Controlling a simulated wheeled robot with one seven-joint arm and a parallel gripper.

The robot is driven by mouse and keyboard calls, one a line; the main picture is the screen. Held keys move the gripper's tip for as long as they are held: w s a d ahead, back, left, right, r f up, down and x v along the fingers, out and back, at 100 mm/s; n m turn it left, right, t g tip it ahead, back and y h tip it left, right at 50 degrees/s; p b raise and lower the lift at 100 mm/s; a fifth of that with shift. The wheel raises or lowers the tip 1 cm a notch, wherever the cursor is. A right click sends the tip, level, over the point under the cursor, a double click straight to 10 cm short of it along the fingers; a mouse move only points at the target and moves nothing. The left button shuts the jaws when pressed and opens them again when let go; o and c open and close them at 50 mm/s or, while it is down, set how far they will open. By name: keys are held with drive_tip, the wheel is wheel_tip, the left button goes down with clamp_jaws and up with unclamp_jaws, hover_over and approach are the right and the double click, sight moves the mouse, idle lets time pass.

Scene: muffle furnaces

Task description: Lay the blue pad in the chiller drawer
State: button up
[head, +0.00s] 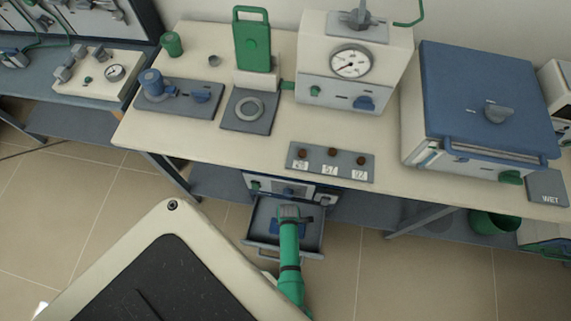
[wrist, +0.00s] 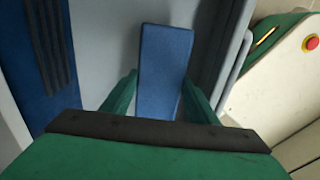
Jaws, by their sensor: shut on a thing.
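The chiller drawer (head: 313,240) is pulled out below the bench, under a unit front with a display and a blue knob. Its grey inside shows in the wrist view (wrist: 110,40). My gripper (head: 289,212) is over the open drawer, reaching down. In the wrist view its green fingers (wrist: 158,90) are shut on the blue pad (wrist: 163,60), a flat rectangular slab that sticks out past them. Blue also shows in the drawer beside my gripper in the head view. I cannot tell whether the pad touches the drawer floor.
The bench (head: 240,150) overhangs the drawer from behind. On it are a gauge unit (head: 345,95), a blue-lidded box (head: 490,100) and a button panel (head: 330,163). A green bin (head: 495,224) is on the shelf at right.

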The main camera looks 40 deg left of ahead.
drive_tip(key=shift+s+a+f, duration=0.1)
drive_tip(key=shift+a+f, duration=0.45)
drive_tip(key=shift+f, duration=1.6)
drive_tip(key=shift+f, duration=0.1)
drive_tip(key=o, duration=1)
wheel_tip(320, 180, up, 12)
drive_tip(key=shift+r, duration=0.15)
drive_tip(key=shift+d, duration=0.1)
